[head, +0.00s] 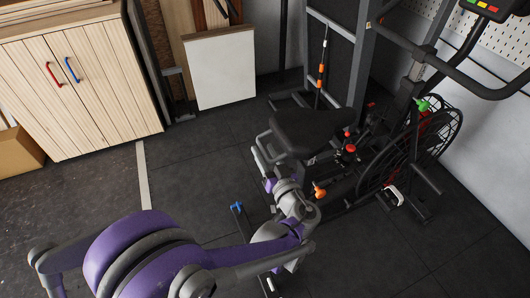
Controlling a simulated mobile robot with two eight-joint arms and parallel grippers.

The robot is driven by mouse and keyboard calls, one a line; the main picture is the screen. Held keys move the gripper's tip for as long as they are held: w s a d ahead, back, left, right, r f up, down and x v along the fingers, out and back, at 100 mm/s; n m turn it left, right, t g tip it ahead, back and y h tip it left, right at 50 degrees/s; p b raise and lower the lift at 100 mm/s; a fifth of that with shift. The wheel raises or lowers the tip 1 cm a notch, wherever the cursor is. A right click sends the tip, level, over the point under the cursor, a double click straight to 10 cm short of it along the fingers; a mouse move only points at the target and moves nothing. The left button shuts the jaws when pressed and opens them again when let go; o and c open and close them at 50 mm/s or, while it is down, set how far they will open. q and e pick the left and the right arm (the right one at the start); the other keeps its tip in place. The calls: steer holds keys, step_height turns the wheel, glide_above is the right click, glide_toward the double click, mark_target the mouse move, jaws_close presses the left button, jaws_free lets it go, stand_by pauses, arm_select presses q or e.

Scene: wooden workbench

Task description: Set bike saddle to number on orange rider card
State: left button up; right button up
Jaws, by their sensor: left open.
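The black bike saddle (312,128) sits on the exercise bike near the middle of the head view. My left gripper (264,149) is open at the saddle's left edge, its fingers pointing up and left. I cannot tell whether it touches the saddle. My forearm and wrist hide much of the bike below the saddle. An orange knob (319,191) shows just right of my wrist. I cannot make out a rider card or any saddle numbers. My right gripper is not in view.
The bike's handlebar (465,80) and fan wheel (432,135) stand to the right. A grey rack upright (361,60) rises behind the saddle. A wooden cabinet (80,85) and white board (219,70) stand at the back left. Dark floor between cabinet and bike is mostly clear.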

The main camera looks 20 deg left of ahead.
arm_select(q)
steer(key=shift+w+a, duration=0.1)
jaws_close()
stand_by(1.4)
